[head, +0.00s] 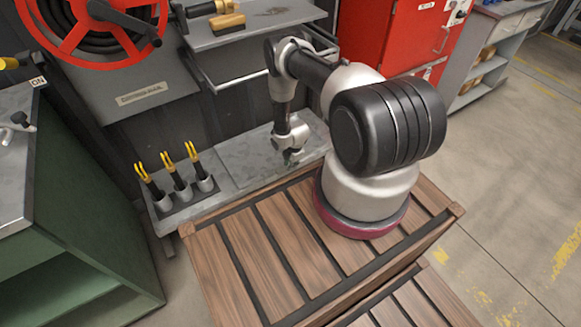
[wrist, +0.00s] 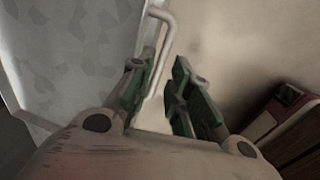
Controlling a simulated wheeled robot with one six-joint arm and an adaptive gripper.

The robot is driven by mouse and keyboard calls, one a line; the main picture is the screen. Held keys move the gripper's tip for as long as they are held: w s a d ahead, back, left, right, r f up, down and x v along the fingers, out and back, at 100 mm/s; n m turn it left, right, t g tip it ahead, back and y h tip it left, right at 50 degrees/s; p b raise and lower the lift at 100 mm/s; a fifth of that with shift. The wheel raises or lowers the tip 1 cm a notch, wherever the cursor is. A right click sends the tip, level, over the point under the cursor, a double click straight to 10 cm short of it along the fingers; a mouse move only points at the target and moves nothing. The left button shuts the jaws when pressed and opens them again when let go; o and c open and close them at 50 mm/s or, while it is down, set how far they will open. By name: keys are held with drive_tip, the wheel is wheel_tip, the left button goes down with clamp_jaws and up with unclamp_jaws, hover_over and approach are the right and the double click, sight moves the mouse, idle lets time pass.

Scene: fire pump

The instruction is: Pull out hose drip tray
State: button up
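The hose drip tray appears to be the flat grey metal tray (head: 240,160) low against the wall below the hose reel. In the wrist view a mottled galvanised metal surface (wrist: 70,50) fills the left side, with a bent pale bar handle (wrist: 166,50) beside it. My gripper (head: 293,157) is low over the tray's front right part in the head view. In the wrist view its green-padded fingers (wrist: 160,98) are apart, with the handle's lower end showing between them, nearer the left finger. I cannot tell whether they touch it. The handle is hidden in the head view.
Black tools with yellow tips (head: 172,175) stand in holders left of the tray. A slatted wooden platform (head: 250,250) lies in front. A grey shelf (head: 250,30) and red hose reel (head: 95,50) are above. A green cabinet (head: 85,220) stands left.

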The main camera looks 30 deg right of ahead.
drive_tip(key=shift+w+f, duration=0.15)
drive_tip(key=shift+f, duration=0.6)
drive_tip(key=shift+w+f, duration=0.1)
drive_tip(key=shift+f, duration=0.6)
clamp_jaws()
